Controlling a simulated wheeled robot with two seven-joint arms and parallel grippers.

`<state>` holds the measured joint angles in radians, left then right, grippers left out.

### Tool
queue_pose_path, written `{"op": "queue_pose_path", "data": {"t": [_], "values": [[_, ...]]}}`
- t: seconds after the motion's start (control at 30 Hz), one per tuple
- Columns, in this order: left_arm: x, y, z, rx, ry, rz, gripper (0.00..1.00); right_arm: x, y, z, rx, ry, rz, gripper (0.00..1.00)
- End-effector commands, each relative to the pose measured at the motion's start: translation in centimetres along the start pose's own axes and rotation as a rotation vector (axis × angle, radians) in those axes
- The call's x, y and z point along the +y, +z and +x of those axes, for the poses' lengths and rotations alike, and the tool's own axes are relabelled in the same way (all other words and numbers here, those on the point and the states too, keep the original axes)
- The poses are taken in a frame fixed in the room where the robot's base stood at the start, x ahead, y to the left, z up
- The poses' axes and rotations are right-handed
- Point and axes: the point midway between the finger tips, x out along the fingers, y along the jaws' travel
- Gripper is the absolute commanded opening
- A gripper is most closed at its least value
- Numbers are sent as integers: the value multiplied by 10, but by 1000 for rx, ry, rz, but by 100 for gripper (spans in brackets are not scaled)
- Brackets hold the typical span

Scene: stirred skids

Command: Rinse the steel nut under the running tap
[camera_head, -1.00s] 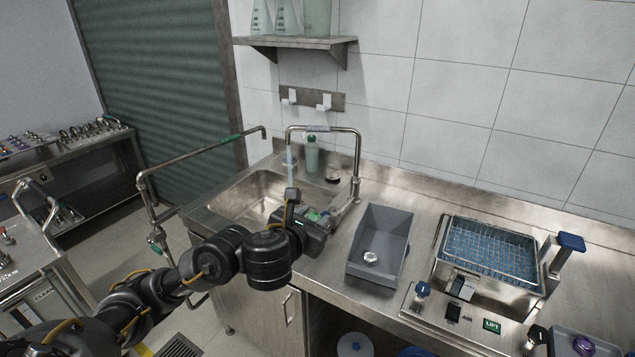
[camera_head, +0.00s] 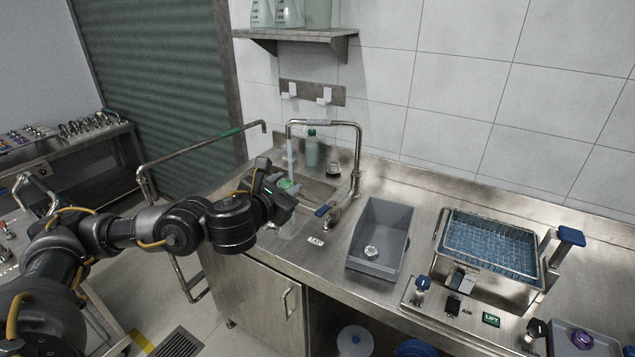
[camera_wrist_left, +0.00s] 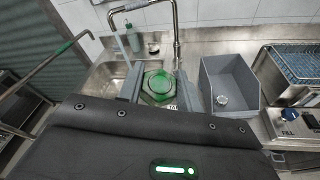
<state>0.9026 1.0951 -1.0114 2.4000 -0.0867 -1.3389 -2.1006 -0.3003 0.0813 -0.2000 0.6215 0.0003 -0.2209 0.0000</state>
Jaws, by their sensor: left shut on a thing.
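My left gripper (camera_head: 282,190) is over the near edge of the sink (camera_head: 318,190), shut on the steel nut (camera_wrist_left: 158,86). The nut looks mostly green and sits between the two fingers in the left wrist view; in the head view only a green bit of it shows. The tap (camera_head: 356,150) is running, and a thin stream of water (camera_head: 290,157) falls from its spout. In the head view the stream's lower end meets the nut's outline. In the left wrist view the stream lies left of the nut, so I cannot tell if they touch. My right gripper is out of view.
A grey bin (camera_head: 401,222) with a silver nut-like part (camera_head: 371,251) stands right of the sink. A soap bottle (camera_head: 312,150) stands behind. A basket bath (camera_head: 490,248) is further right. A rail (camera_head: 205,146) runs at left.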

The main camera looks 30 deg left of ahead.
Motion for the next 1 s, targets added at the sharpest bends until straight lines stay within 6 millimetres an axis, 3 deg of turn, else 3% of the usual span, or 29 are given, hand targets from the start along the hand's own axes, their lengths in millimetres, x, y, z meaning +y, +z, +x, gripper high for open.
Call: {"op": "queue_pose_path", "data": {"t": [0.67,1.0], "values": [[32,6,-3,-30,16,59,10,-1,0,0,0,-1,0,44],[61,12,-8,-60,29,117,10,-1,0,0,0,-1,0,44]]}}
